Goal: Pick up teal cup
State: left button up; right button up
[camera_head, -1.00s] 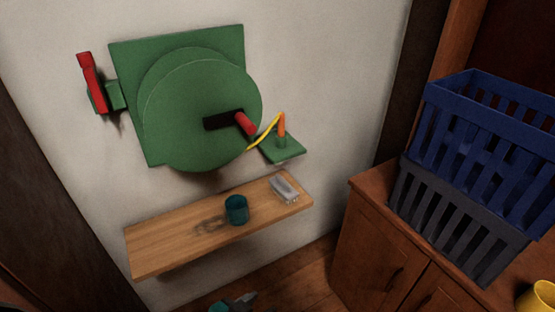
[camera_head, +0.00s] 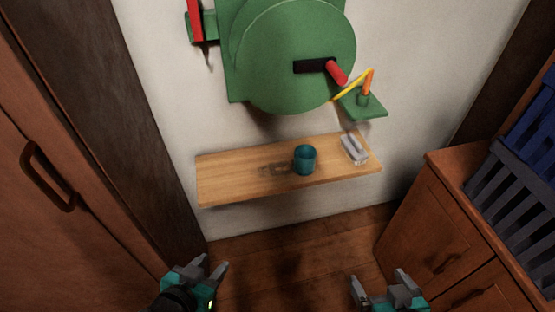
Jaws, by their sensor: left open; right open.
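The teal cup (camera_head: 305,160) stands upright on a wooden wall shelf (camera_head: 230,182), right of the shelf's middle. My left gripper (camera_head: 213,270) is at the bottom of the view, open and empty, below and left of the cup. My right gripper (camera_head: 378,282) is at the bottom right of centre, open and empty, below and right of the cup. Both grippers are well apart from the cup.
A grey brush-like object (camera_head: 354,149) lies on the shelf right of the cup. Above is a green wall device (camera_head: 290,60) with a red-handled crank. A wooden cabinet (camera_head: 440,225) with a grey crate (camera_head: 515,200) stands right; a wooden door (camera_head: 60,200) is left.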

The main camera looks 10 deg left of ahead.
aim_at(304, 155)
jog(key=i+l, duration=0.1)
jog(key=l, duration=0.35)
jog(key=i+l+u, duration=0.1)
jog(key=l+u, duration=0.35)
jog(key=l, duration=0.35)
jog(key=u, duration=1.25)
